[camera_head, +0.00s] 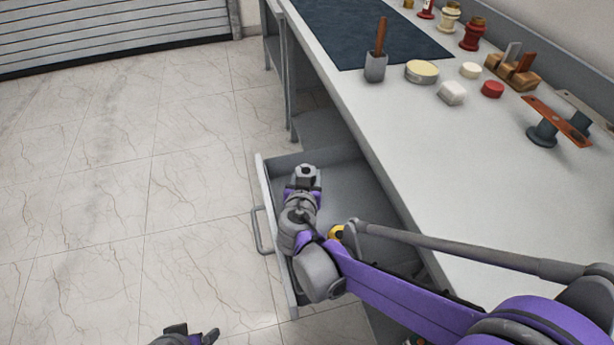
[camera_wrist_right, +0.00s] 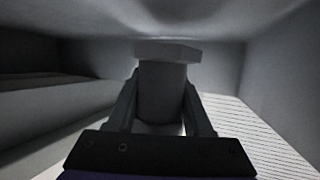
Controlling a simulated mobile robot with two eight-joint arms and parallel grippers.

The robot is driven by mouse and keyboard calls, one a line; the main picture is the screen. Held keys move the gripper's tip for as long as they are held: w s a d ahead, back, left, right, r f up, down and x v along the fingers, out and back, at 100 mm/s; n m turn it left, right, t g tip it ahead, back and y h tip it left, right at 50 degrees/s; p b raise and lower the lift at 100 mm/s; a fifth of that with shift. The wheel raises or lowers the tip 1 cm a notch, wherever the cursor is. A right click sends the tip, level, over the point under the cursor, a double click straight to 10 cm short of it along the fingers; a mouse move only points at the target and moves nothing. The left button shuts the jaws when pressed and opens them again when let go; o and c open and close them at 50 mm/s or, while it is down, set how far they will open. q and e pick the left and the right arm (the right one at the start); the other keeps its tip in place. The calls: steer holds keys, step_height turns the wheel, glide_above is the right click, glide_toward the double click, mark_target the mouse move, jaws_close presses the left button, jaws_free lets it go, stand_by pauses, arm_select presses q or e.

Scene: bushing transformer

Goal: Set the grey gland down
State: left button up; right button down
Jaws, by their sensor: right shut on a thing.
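The grey gland (camera_wrist_right: 162,92) is a short cylinder with a wider flat flange at its far end, seen in the right wrist view. My right gripper (camera_wrist_right: 160,100) is shut on it, with a finger on each side of the cylinder. In the head view my right arm reaches down into the open grey drawer (camera_head: 262,190), and my right gripper (camera_head: 304,176) is inside the drawer's outline. Whether the gland touches the drawer floor cannot be told. My left gripper (camera_head: 192,336) is at the bottom edge, partly cut off, over the floor.
The workbench (camera_head: 465,190) stands right of the drawer. On it are a dark mat (camera_head: 365,28), a grey cup with a brush (camera_head: 375,66), a round tin (camera_head: 421,72), a red puck (camera_head: 492,89) and several fittings along the back. The bench front is clear.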

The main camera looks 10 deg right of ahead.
steer(key=shift+f, duration=0.55)
steer(key=shift+c, duration=1.5)
jaws_free()
steer(key=shift+r, duration=0.1)
